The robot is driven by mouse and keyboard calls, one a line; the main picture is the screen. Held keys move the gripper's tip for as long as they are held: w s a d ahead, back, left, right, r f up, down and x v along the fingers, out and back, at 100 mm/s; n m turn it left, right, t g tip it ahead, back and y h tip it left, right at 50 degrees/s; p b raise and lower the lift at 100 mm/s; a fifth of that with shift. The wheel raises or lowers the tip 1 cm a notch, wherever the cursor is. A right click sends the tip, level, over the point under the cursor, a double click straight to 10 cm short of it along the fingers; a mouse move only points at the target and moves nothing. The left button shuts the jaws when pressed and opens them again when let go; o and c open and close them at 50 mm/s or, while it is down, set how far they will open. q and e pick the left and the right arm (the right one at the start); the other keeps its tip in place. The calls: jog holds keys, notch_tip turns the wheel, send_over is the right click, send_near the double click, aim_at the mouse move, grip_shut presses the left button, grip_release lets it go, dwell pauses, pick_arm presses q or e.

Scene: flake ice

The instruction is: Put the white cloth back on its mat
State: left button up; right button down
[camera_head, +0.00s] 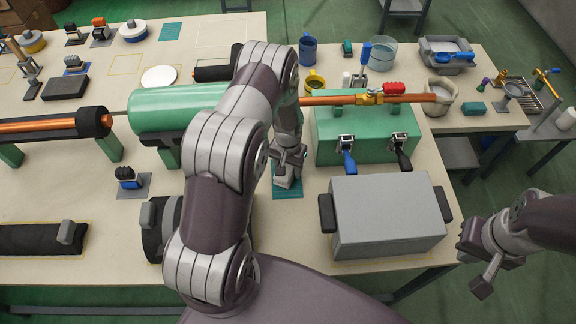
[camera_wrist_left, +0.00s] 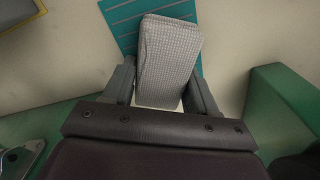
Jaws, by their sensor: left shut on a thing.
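In the left wrist view a folded white cloth (camera_wrist_left: 167,55) with a fine grid weave sits between the fingers of my left gripper (camera_wrist_left: 160,95). The cloth lies over a teal striped mat (camera_wrist_left: 125,22), overlapping its lower right part. I cannot tell whether it touches the mat. In the head view my left gripper (camera_head: 288,172) points down at the teal mat (camera_head: 288,191), and the cloth is mostly hidden there. My right gripper (camera_head: 478,271) hangs at the right, beyond the table edge, and its jaw opening is unclear.
A green box (camera_head: 330,140) with latches stands right of the mat, and a grey box (camera_head: 388,215) with black handles stands in front of it. A green cylinder (camera_head: 165,110) lies to the left. Bare tabletop (camera_head: 290,240) shows in front of the mat.

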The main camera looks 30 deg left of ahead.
pick_arm(q)
jog(key=shift+f+b, duration=0.35)
jog(key=shift+f, duration=0.15)
dwell(0.4)
jog(key=o, duration=1)
jog(key=shift+r, duration=0.15)
jog(key=shift+r+p, duration=3.1)
jog(key=shift+r, duration=0.8)
notch_tip(320, 180, up, 13)
jog(key=b, duration=0.3)
jog(key=shift+f, duration=0.15)
